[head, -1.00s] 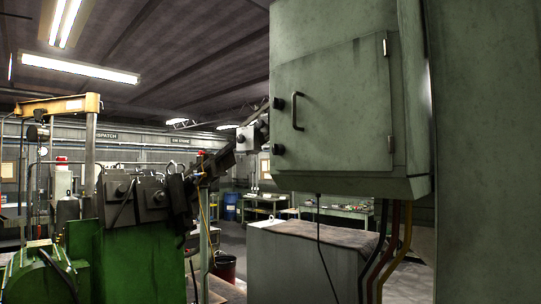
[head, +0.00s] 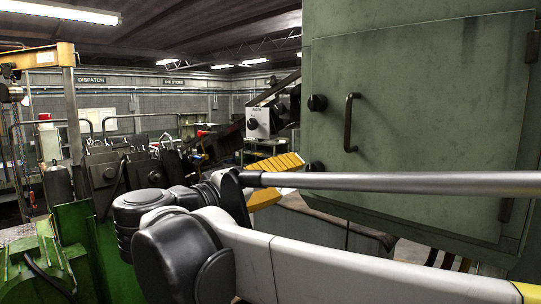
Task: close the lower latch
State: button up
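The green-grey cabinet door (head: 430,110) has a vertical bar handle (head: 349,122) near its left edge. The upper latch (head: 317,103) is a dark round knob at the door's left edge. The lower latch (head: 315,167) is a similar dark knob below it, just above my arm's grey tube, which crosses close under it in the picture. The door looks flush with the cabinet, but I cannot tell how either latch is turned. My arm reaches in from the right, in front of the cabinet. My gripper cannot be made out.
Green machinery (head: 95,235) with dark blocks stands at the left. A white control box (head: 260,122) with a black knob is left of the cabinet. A yellow ridged object (head: 278,168) shows behind my arm. Hoses (head: 448,261) hang under the cabinet.

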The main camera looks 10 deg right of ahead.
aim_at(310, 172)
jog(key=x, duration=0.7)
jog(key=shift+s+d, duration=0.15)
jog(key=shift+d, duration=0.3)
jog(key=shift+w+d+f+m, duration=0.1)
jog(key=shift+w+d+m, duration=0.1)
jog(key=shift+w+m, duration=0.3)
jog(key=shift+s+m, duration=0.15)
jog(key=shift+m, duration=0.95)
jog(key=m, duration=0.3)
jog(key=shift+s+a, duration=0.25)
jog(key=shift+m, duration=0.9)
jog(key=shift+w+d+m, duration=0.15)
jog(key=shift+w+m, duration=0.05)
jog(key=shift+m, duration=0.8)
jog(key=shift+s+m, duration=0.15)
jog(key=shift+m, duration=0.35)
